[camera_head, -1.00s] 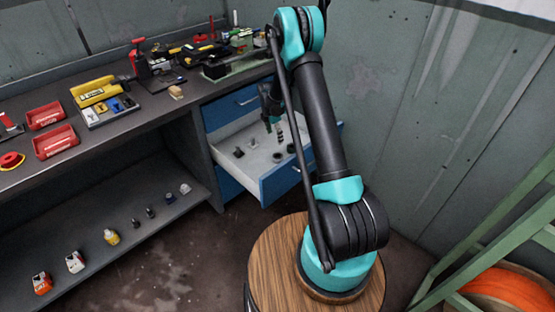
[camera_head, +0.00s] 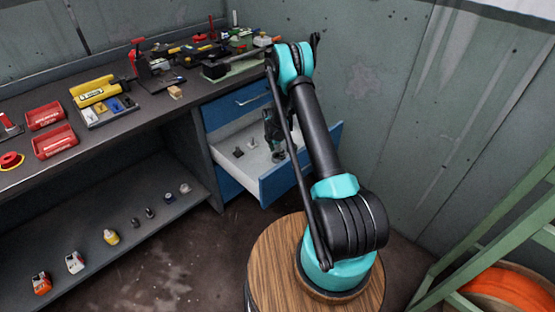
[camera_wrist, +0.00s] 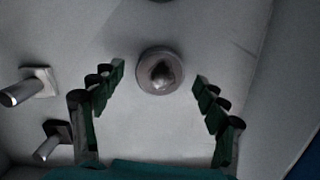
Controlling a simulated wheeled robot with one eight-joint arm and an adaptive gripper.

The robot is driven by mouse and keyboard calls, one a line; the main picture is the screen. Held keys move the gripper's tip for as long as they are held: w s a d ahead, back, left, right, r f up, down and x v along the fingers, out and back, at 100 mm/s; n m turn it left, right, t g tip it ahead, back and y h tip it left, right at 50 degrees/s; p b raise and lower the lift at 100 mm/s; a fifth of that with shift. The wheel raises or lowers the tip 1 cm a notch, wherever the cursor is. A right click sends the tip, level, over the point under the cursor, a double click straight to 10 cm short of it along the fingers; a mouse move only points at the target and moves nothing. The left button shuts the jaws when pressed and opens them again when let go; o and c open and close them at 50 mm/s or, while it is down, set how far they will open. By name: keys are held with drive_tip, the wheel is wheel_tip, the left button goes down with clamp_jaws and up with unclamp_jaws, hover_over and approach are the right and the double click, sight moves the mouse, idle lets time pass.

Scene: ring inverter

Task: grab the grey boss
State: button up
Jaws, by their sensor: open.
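A round grey piece with a pointed middle, seemingly the grey boss (camera_wrist: 160,70), stands on the pale drawer floor in the wrist view. My gripper (camera_wrist: 159,79) is open, with one green-and-black finger on each side of that piece. The piece lies at the level of the fingertips in the picture, with gaps on both sides; I cannot tell the height between them. In the head view my gripper (camera_head: 275,150) reaches down into the open drawer (camera_head: 282,183), and it and the arm hide the piece there.
Two pegs on square bases, an upper peg (camera_wrist: 27,85) and a lower peg (camera_wrist: 52,143), stand left of my gripper. A dark edge of another thing (camera_wrist: 157,1) shows at the top. The workbench (camera_head: 110,132) beside the drawer holds red trays and tools. The drawer walls bound the space.

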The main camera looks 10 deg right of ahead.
drive_tip(key=shift+f, duration=0.55)
clamp_jaws()
drive_tip(key=shift+r, duration=0.2)
